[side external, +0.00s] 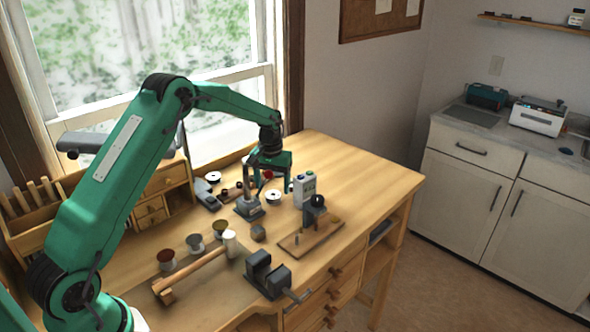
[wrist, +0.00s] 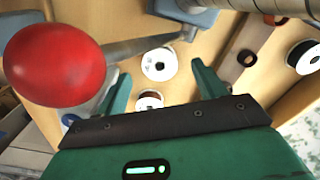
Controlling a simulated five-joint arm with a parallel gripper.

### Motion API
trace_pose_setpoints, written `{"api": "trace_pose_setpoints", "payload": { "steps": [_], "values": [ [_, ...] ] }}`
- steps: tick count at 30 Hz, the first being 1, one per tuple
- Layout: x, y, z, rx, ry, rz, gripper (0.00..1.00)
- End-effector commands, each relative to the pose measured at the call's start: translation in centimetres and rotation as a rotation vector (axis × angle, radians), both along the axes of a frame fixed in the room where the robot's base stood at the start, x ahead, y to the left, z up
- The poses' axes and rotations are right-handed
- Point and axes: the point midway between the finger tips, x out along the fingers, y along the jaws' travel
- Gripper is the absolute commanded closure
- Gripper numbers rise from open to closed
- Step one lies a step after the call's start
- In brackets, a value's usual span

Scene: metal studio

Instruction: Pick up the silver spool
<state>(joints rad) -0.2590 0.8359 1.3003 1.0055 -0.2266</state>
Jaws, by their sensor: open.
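A pale white or silver spool (wrist: 160,64) with a dark centre lies flat on the bench, beyond and between my fingertips in the wrist view. In the side view a pale spool (side external: 273,196) lies just below my gripper (side external: 274,185). Another pale-rimmed spool (wrist: 305,57) with a dark middle lies at the right of the wrist view; a pale spool (side external: 213,177) also shows at the back of the bench. I cannot tell by colour alone which is the silver one. My gripper (wrist: 159,80) is open and empty, its fingers apart.
A red round thing (wrist: 55,65) looms close at the wrist view's left. A spool with brown winding (wrist: 150,99) sits near my palm. The bench's right end is clear.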

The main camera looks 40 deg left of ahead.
Motion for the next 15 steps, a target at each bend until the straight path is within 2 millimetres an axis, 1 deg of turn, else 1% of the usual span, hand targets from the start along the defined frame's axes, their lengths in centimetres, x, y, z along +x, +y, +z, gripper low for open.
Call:
{"api": "trace_pose_setpoints", "payload": {
  "steps": [1,3,7,10,15],
  "values": [
    [0.0,0.0,-0.8,0.0,0.002,0.0,0.3],
    [0.0,0.0,-1.6,-0.001,0.003,0.0,0.3],
    [0.0,0.0,-2.8,0.0,0.002,0.0,0.3],
    [0.0,0.0,-3.2,0.0,0.001,0.0,0.3],
    [0.1,0.0,-3.3,0.0,0.0,0.0,0.3]
  ]
}}
